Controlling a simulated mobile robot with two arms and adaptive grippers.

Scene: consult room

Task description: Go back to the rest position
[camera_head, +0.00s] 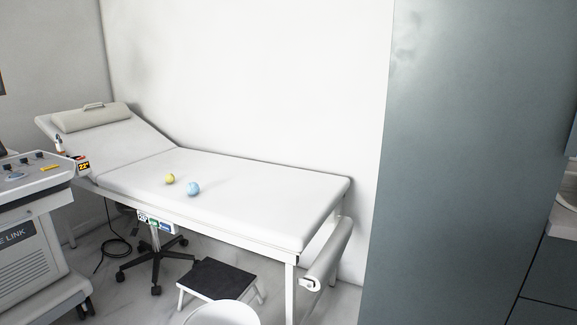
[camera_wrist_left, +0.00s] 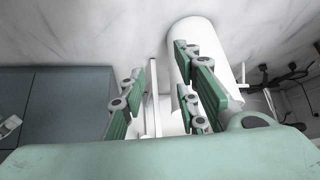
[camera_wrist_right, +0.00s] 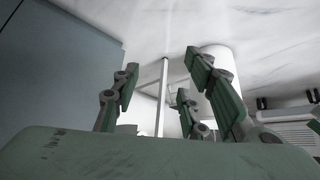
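My left gripper (camera_wrist_left: 160,92) shows in the left wrist view with its green and grey fingers spread apart and nothing between them. My right gripper (camera_wrist_right: 160,88) shows in the right wrist view, also with its fingers apart and empty. Neither gripper nor arm shows in the head view.
A white examination bed (camera_head: 255,190) stands along the wall, with a yellow ball (camera_head: 170,178) and a light blue ball (camera_head: 193,188) on it. A dark-topped step stool (camera_head: 217,279) stands before it. A machine cart (camera_head: 30,240) is at left, a tall grey-blue panel (camera_head: 465,160) at right.

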